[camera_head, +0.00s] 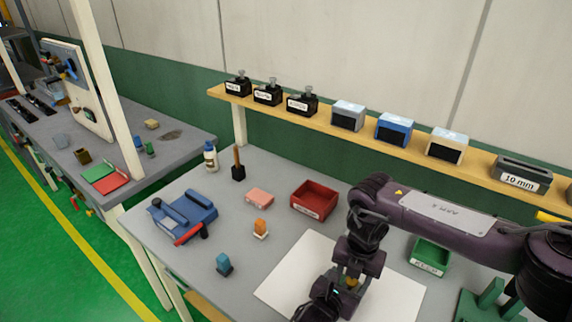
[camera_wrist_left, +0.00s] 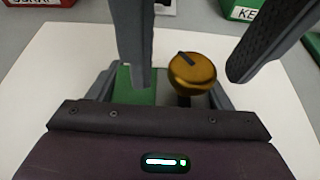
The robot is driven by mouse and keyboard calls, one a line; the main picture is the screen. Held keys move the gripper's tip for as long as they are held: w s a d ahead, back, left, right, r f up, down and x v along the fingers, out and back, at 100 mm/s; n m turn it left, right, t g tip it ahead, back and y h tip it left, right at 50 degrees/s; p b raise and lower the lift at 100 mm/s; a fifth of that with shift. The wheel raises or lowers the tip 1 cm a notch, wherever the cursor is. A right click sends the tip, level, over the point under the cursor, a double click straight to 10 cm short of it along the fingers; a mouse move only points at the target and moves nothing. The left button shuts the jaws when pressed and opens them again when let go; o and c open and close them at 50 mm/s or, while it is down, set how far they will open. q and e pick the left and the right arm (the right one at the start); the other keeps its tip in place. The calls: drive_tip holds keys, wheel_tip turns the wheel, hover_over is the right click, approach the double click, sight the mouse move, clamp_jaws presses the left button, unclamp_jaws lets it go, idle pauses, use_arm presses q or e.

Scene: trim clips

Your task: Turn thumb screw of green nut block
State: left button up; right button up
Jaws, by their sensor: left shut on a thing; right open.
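The green nut block (camera_wrist_left: 136,92) shows in the left wrist view, low over the white mat. My left gripper (camera_wrist_left: 160,88) is shut on it, with a grey finger on either side. The block's gold thumb screw (camera_wrist_left: 193,72) has a round head with a dark mark on top. My right gripper (camera_wrist_left: 191,62) is open, its fingers on either side of the screw head with gaps visible. In the head view the right arm reaches down from the right; the gold screw (camera_head: 352,282) shows small beside the left gripper (camera_head: 335,296), and the block is hidden.
The white mat (camera_head: 285,275) lies under the grippers. A red bin (camera_head: 316,214) and a green bin (camera_head: 430,270) stand behind it. A blue fixture (camera_head: 185,212), orange piece (camera_head: 260,227) and teal piece (camera_head: 224,265) are on the left. A shelf (camera_head: 370,141) runs along the back.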

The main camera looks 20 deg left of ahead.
sight(352, 280)
drive_tip(key=shift+n, duration=1.1)
wheel_tip(352, 280, up, 12)
drive_tip(key=w+a+r+n+t+y, duration=0.2)
drive_tip(key=a+r+n, duration=0.4)
drive_tip(key=a+n, duration=0.3)
drive_tip(key=w+a+r+n+t+y, duration=0.3)
drive_tip(key=a+n, duration=0.7)
drive_tip(key=n, duration=0.6)
drive_tip(key=shift+w+a+r+n+y, duration=0.4)
drive_tip(key=shift+w+r, duration=0.6)
drive_tip(key=shift+r, duration=0.85)
drive_tip(key=shift+d, duration=0.1)
